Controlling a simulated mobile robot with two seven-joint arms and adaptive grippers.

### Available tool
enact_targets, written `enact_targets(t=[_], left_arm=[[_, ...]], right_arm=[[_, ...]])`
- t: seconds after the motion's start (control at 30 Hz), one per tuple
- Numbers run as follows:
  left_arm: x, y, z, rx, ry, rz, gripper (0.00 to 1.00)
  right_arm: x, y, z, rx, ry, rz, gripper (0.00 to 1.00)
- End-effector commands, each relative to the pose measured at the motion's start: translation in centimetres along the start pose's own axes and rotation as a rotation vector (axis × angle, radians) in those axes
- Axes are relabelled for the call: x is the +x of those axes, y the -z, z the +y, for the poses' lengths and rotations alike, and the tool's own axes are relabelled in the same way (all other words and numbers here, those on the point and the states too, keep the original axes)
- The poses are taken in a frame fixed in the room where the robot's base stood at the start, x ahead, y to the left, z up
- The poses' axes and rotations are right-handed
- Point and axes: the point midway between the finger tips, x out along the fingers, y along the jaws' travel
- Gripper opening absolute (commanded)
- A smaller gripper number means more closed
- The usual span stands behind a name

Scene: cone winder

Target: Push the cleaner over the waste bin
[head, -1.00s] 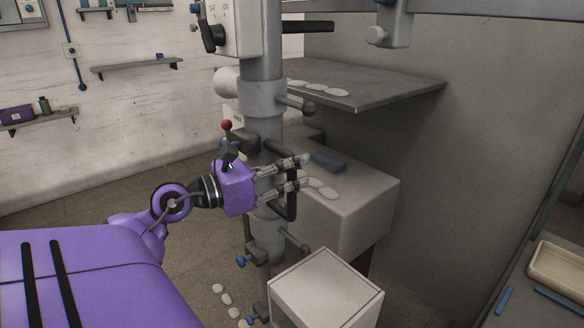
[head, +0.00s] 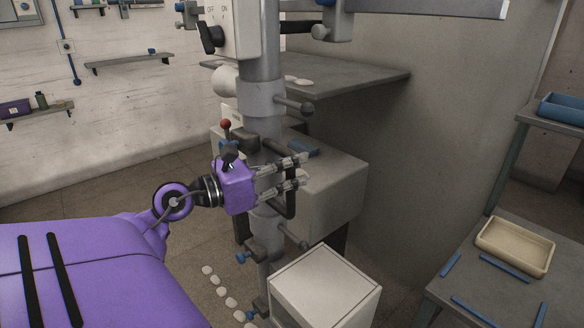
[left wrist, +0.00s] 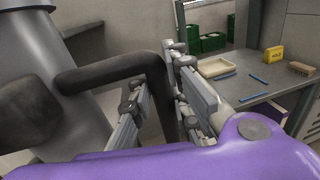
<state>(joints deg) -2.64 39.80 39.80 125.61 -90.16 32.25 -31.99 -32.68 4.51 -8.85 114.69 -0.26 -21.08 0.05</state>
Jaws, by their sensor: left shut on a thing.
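The cleaner (head: 262,105) is a tall grey upright tube with side nozzles, a switch box (head: 235,28) marked OFF and ON, and a dark bar handle (head: 291,203). My left gripper (head: 298,172) is shut on this handle, its fingers above and below reaching past the bar. The left wrist view shows the dark handle (left wrist: 115,70) running between the fingers, beside the grey tube (left wrist: 55,65). I cannot make out a waste bin for certain. A pale box (head: 325,287) stands low in front of the tube; I cannot tell what it belongs to. My right gripper is out of view.
A grey machine (head: 335,185) with a shelf (head: 350,80) stands behind the tube. White lint patches (head: 223,291) lie on the floor. At right, a low grey table (head: 450,283) holds a cream tray (head: 515,262) and blue strips. A blue bin (head: 565,108) stands on a higher table.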

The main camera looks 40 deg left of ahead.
Motion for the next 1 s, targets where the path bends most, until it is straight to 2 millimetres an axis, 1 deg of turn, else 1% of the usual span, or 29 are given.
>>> enact_targets(t=[0.03,0.57,0.6,0.73,1.0], left_arm=[[-0.06,0.3,0.0,-0.001,0.0,0.007,0.0],[0.01,0.4,-0.26,-0.003,0.006,0.008,0.0],[0.01,0.41,-0.27,-0.004,0.006,0.008,0.18],[0.01,0.31,-0.21,-0.003,0.005,0.006,0.35],[-0.01,0.1,-0.05,-0.001,0.001,0.002,0.36]], right_arm=[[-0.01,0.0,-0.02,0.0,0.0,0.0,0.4],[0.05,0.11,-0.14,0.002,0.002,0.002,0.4],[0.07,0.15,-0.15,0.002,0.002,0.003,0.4],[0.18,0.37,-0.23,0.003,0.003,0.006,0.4],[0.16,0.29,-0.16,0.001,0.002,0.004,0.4]])
